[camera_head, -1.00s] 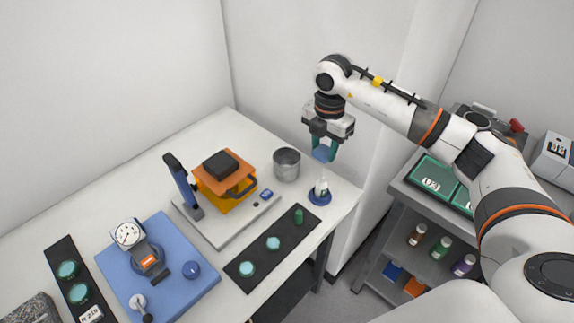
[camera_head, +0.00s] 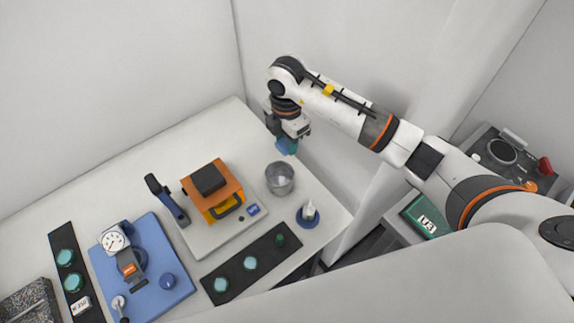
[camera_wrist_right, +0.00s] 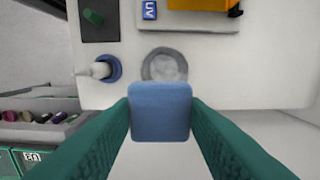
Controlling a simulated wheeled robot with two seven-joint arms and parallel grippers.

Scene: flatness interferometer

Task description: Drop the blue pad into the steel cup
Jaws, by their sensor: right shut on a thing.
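My right gripper (camera_head: 287,147) is shut on the blue pad (camera_wrist_right: 160,111), which sits between its green fingers in the right wrist view. In the head view the pad is mostly merged with the fingertips. The steel cup (camera_head: 280,179) stands upright on the table near its right corner, and its open mouth faces up. It also shows in the right wrist view (camera_wrist_right: 164,65), just beyond the pad. In the head view the gripper hangs above and slightly behind the cup, apart from it. My left gripper is not in view.
A white-tipped bottle in a blue dish (camera_head: 308,217) stands close to the cup. An orange and black device (camera_head: 213,190) on a pale base is left of the cup. A black strip with green discs (camera_head: 235,272) lies in front. A white wall is behind.

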